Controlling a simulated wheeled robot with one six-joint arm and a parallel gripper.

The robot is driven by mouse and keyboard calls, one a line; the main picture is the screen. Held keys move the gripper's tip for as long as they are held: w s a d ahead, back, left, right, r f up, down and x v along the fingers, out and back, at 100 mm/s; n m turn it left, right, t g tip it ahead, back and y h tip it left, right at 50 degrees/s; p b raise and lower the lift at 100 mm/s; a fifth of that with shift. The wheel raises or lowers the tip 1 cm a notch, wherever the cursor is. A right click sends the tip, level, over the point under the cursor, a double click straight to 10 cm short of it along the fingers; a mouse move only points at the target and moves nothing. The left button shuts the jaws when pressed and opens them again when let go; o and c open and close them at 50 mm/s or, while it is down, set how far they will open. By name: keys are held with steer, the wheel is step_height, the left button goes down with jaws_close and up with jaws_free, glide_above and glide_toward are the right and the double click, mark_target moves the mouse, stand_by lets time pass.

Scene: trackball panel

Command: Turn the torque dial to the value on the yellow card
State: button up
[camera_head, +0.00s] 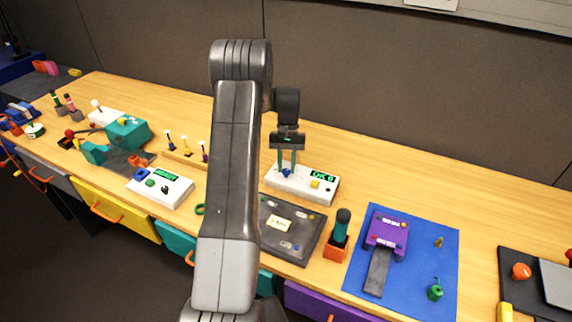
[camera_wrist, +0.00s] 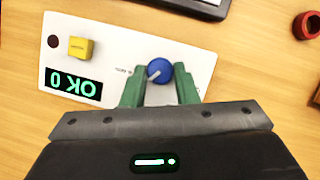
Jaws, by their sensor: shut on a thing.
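The white box (camera_head: 300,190) has a green-lit display (camera_head: 323,176) that reads "OK 0", a yellow square button (camera_head: 315,184) and a blue dial (camera_head: 286,173). In the wrist view the blue dial (camera_wrist: 164,69) shows a pale pointer mark, and the display (camera_wrist: 74,86) is upside down. My gripper (camera_wrist: 157,79) is shut on the blue dial, with a green finger on each side. A pale yellow card (camera_head: 279,223) lies on the dark panel in front; its writing is too small to read.
A dark grey panel (camera_head: 301,244) lies just in front of the white box. An orange holder (camera_head: 337,247) with a dark-handled tool and a blue mat (camera_head: 417,237) lie to the right. Another white box (camera_head: 160,187) is to the left. Bare wood lies behind the box.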

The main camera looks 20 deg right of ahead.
steer(key=shift+m, duration=0.5)
steer(key=o, duration=1)
steer(key=shift+r, duration=0.1)
steer(key=b+v, duration=0.1)
steer(key=v, duration=1.2)
steer(key=shift+d+r, duration=0.3)
steer(key=shift+d, duration=0.05)
steer(key=x, duration=0.9)
steer(key=p+x, duration=0.1)
steer(key=x, duration=0.4)
steer(key=shift+w+a, duration=0.1)
steer(key=shift+a, duration=0.15)
